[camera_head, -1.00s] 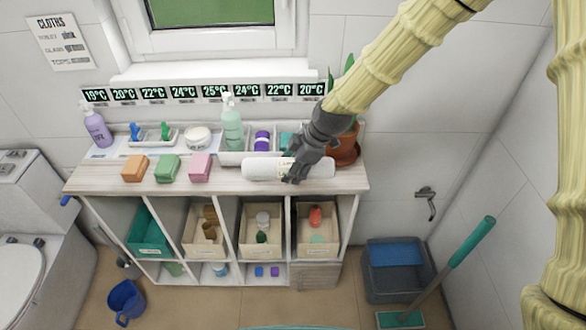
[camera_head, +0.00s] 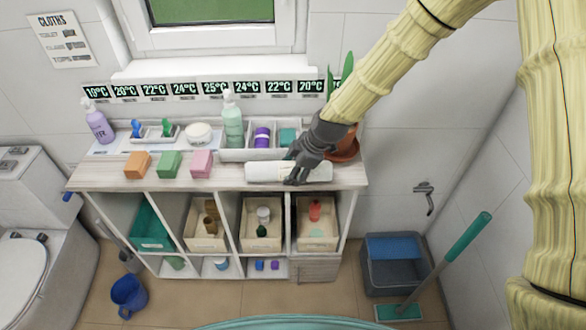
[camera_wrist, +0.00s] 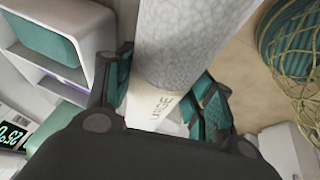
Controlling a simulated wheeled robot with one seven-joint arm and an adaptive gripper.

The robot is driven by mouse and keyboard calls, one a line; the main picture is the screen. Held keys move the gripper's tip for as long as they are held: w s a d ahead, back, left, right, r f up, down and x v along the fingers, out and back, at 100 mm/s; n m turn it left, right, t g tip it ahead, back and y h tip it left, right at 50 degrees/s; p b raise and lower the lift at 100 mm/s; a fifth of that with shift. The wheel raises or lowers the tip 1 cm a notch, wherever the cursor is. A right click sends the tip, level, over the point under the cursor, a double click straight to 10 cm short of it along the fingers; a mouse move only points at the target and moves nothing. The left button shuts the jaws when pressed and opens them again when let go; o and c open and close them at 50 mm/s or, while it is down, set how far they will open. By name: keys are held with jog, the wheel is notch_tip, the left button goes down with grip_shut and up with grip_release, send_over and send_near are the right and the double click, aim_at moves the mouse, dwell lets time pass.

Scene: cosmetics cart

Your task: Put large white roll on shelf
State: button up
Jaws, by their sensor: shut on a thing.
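The large white roll (camera_head: 262,173) lies sideways along the front right of the white shelf unit's wooden top (camera_head: 115,178). In the wrist view, the roll (camera_wrist: 185,45) has a textured surface and a band reading "LARGE". My gripper (camera_head: 296,176) is shut around the roll near its right part. In the wrist view, the teal finger pads of my gripper (camera_wrist: 165,95) sit on either side of the roll. I cannot tell whether the roll touches the top or hangs just above it.
Orange (camera_head: 138,164), green (camera_head: 169,164) and pink (camera_head: 201,164) blocks stand left of the roll. A white tray (camera_head: 245,155) and a potted plant (camera_head: 343,148) are behind. Bins fill the compartments below. A bucket (camera_head: 392,265) and mop (camera_head: 440,262) stand at right.

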jog(key=o, duration=1.2)
jog(key=shift+o, duration=0.2)
